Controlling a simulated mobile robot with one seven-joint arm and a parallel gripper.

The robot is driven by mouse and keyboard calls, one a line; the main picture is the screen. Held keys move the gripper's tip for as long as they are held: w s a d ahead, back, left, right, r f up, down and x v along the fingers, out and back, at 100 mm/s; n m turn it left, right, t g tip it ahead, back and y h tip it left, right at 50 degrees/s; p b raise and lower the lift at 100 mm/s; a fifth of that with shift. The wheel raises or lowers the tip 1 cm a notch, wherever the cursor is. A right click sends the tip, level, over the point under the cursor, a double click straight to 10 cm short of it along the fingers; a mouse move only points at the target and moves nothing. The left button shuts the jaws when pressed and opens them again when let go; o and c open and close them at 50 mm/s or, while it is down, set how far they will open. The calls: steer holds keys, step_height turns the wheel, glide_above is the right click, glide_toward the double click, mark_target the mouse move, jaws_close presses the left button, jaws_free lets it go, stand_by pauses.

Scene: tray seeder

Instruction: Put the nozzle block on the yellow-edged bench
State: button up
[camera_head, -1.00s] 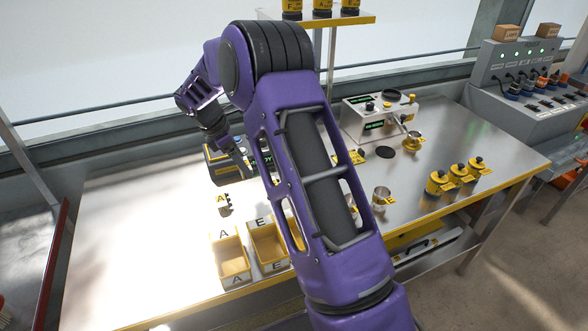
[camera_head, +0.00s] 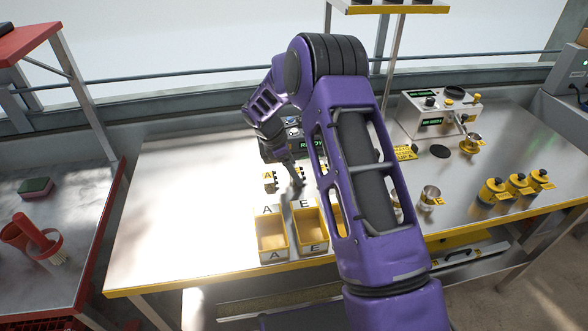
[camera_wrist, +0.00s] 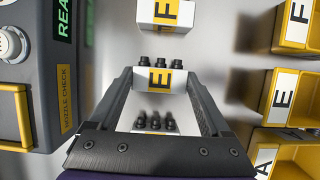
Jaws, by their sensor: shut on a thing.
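My gripper (camera_wrist: 160,82) is shut on a white nozzle block (camera_wrist: 150,80) with a yellow-and-white E label and black nozzles, seen between the fingers in the wrist view. In the head view, my gripper (camera_head: 298,184) is low over the yellow-edged bench (camera_head: 180,215), right of a block labelled A (camera_head: 270,182). I cannot tell whether the held block touches the bench. Another block, labelled F (camera_wrist: 165,14), stands beyond it in the wrist view. My arm hides part of the bench.
Yellow bins A (camera_head: 272,256) and E (camera_head: 312,248) stand near the front edge. The nozzle check device (camera_wrist: 35,80) is close on the left in the wrist view. The bench's left part is clear.

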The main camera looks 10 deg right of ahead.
steer(key=shift+f, duration=0.1)
steer(key=o, duration=1.5)
steer(key=shift+c, duration=0.2)
steer(key=v, duration=1.2)
